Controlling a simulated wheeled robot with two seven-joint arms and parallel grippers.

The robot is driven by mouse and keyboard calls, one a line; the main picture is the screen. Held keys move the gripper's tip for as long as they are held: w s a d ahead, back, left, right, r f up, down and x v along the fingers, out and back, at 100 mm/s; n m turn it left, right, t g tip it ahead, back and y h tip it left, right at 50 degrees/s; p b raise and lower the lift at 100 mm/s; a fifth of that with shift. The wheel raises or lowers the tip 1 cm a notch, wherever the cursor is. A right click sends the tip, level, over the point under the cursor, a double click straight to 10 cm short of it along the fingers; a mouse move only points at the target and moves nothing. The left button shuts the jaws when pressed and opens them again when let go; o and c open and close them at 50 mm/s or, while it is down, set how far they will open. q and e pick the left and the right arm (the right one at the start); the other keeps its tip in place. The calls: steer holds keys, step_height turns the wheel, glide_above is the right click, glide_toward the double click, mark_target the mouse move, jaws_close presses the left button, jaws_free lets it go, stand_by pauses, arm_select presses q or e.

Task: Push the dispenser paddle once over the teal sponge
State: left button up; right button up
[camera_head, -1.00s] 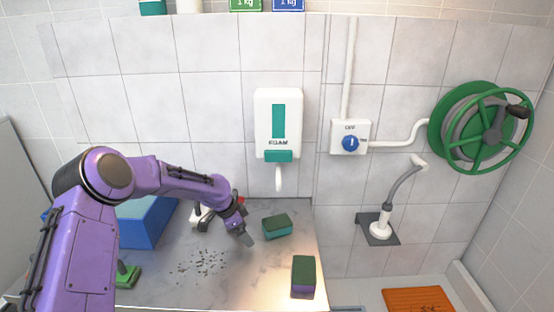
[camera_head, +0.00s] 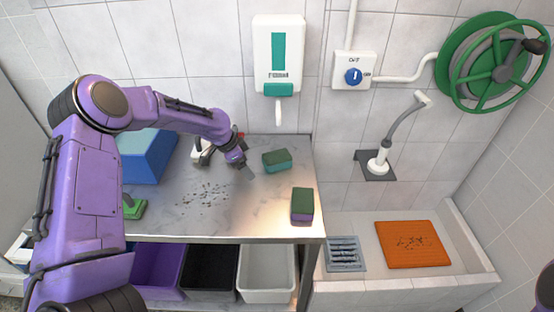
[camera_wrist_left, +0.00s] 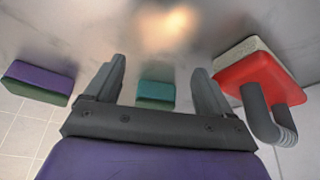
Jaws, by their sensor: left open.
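The white foam dispenser (camera_head: 263,50) hangs on the tiled wall, with its teal paddle (camera_head: 279,90) at the bottom and a white spout (camera_head: 279,112) below. The teal sponge (camera_head: 277,161), with a dark green face, lies on the counter below and slightly in front of the spout. My left gripper (camera_head: 248,172) is open and empty, low over the counter just left of the sponge and apart from the dispenser. In the left wrist view the teal sponge (camera_wrist_left: 156,95) shows beyond the gap between the open fingers (camera_wrist_left: 158,75). My right gripper is not in view.
A purple-and-green sponge (camera_head: 302,205) lies near the counter's front right edge. Dark crumbs (camera_head: 203,194) lie left of my gripper. A red brush with a grey handle (camera_wrist_left: 258,82) is close to one finger. A blue bin (camera_head: 145,158) stands left. A sink (camera_head: 375,275) is right.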

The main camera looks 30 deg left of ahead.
mark_target(273, 158)
arm_select(q)
steer(key=shift+w+d, duration=0.1)
steer(key=shift+w, duration=0.05)
steer(key=c, duration=0.7)
steer(key=w+d+n, duration=0.1)
steer(key=w+r+n+t+b, duration=0.1)
steer(key=d+n+t, duration=0.1)
steer(key=shift+w+d+r+n, duration=0.2)
steer(key=shift+w+d+n, duration=0.1)
steer(key=shift+w+d, duration=0.1)
jaws_close()
steer(key=w+d+n+t, duration=0.1)
steer(key=w+d+r+n+b, duration=0.1)
steer(key=shift+r+n+t, duration=0.3)
steer(key=shift+n+t, duration=0.1)
steer(key=w+d+r+n+t+b, duration=0.35)
steer(key=d+r+n+t, duration=0.35)
steer(key=n, duration=0.5)
steer(key=s+r+n+y+b, duration=0.2)
steer(key=s+r+n+y, duration=0.2)
steer(key=n, duration=1.1)
steer(key=s+r+n+t+y+b, duration=0.1)
steer(key=s+r+n+y+b, duration=0.2)
steer(key=n, duration=1.3)
step_height(273, 158, up, 4)
steer(key=s+d+y, duration=0.1)
steer(key=s+y, duration=0.1)
steer(key=y, duration=0.2)
steer(key=shift+s+r+t+y, duration=0.2)
steer(key=shift+s+t+y, duration=0.1)
